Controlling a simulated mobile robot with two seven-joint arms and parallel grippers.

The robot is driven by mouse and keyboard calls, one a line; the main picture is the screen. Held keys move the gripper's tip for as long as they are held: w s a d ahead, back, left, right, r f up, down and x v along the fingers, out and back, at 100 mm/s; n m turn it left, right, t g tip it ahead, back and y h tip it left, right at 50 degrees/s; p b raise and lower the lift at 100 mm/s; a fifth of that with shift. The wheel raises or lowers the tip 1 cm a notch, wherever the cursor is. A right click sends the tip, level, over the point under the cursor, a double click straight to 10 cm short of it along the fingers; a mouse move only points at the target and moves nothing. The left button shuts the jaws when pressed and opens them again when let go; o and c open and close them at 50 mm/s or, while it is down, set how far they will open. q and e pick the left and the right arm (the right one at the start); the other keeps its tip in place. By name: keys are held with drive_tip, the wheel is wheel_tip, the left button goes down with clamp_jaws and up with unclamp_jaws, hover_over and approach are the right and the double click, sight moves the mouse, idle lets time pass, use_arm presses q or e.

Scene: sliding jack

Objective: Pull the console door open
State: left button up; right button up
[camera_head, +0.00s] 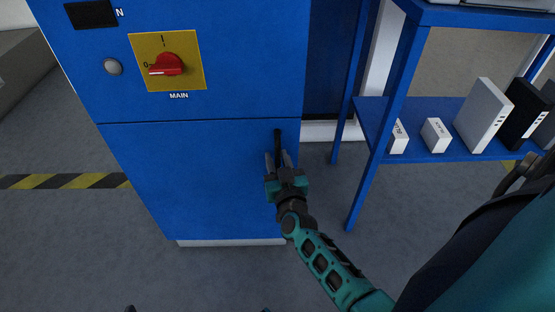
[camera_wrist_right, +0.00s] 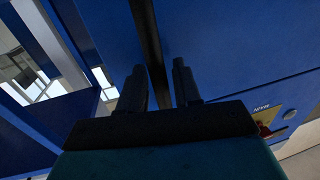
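The console (camera_head: 200,90) is a blue cabinet with a lower door panel (camera_head: 190,180) below a thin horizontal seam. The door looks closed and flush. A black vertical handle (camera_head: 278,142) sits near the door's right edge. My right gripper (camera_head: 279,158) is at the handle's lower part and partly hides it. In the right wrist view, its two dark fingers (camera_wrist_right: 160,85) are apart, with the long black handle (camera_wrist_right: 149,40) running between them. Gaps show beside the handle, so the fingers do not look clamped on it.
A red rotary switch (camera_head: 167,65) on a yellow plate, marked MAIN, is above the door. A blue shelf (camera_head: 420,155) with white and black boxes stands close on the right. Floor in front of the door is open; a striped strip (camera_head: 65,181) lies left.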

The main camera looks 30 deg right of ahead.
clamp_jaws()
drive_tip(key=shift+s, duration=0.1)
idle(0.4)
